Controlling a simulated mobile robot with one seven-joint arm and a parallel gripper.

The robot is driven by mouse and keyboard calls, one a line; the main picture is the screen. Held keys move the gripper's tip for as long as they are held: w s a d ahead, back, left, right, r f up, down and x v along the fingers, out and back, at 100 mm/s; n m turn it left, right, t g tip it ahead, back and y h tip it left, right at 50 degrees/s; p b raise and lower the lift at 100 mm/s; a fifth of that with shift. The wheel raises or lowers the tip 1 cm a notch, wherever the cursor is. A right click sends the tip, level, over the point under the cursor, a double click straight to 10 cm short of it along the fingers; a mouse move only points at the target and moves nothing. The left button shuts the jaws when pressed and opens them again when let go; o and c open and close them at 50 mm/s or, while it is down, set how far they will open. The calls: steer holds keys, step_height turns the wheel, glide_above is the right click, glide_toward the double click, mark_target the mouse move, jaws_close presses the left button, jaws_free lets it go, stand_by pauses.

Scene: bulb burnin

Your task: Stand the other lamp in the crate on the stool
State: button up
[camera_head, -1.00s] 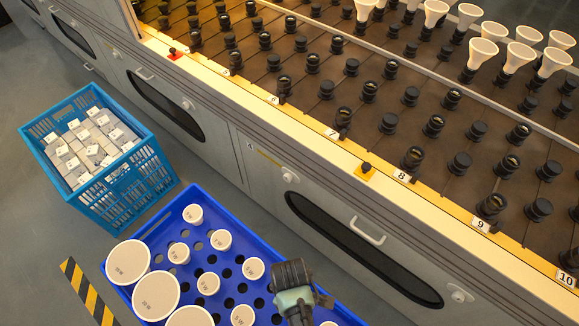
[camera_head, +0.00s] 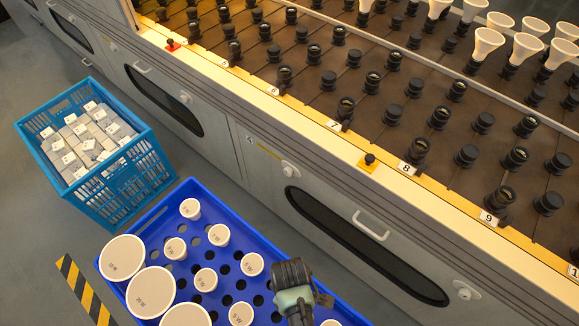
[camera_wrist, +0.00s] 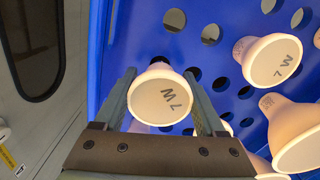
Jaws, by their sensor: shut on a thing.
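My gripper (camera_head: 296,300) is at the right part of the blue crate (camera_head: 150,222) in the head view, its fingertips hidden there. In the wrist view my gripper (camera_wrist: 160,78) is shut on a white lamp (camera_wrist: 160,102) marked 7 W, face towards the camera. The perforated crate floor (camera_wrist: 225,85) lies behind it. I cannot tell whether this lamp touches the floor. Another 7 W lamp (camera_wrist: 272,62) stands to its right. Several small lamps (camera_head: 218,235) and a few large ones (camera_head: 152,292) stand face up in the crate. The stool is not visible.
A lighter blue crate (camera_head: 115,195) full of small white boxes stands at the left. The long bench (camera_head: 290,125) with rows of black sockets, several holding lamps, runs behind the blue crate. A yellow-black striped marking (camera_head: 85,290) lies on the floor at lower left.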

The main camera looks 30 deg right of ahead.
steer(key=shift+f+b, duration=0.8)
steer(key=shift+f, duration=0.4)
steer(key=o, duration=1.3)
steer(key=shift+o, duration=0.2)
step_height(320, 180, up, 13)
steer(key=p, duration=0.4)
steer(key=shift+f, duration=0.1)
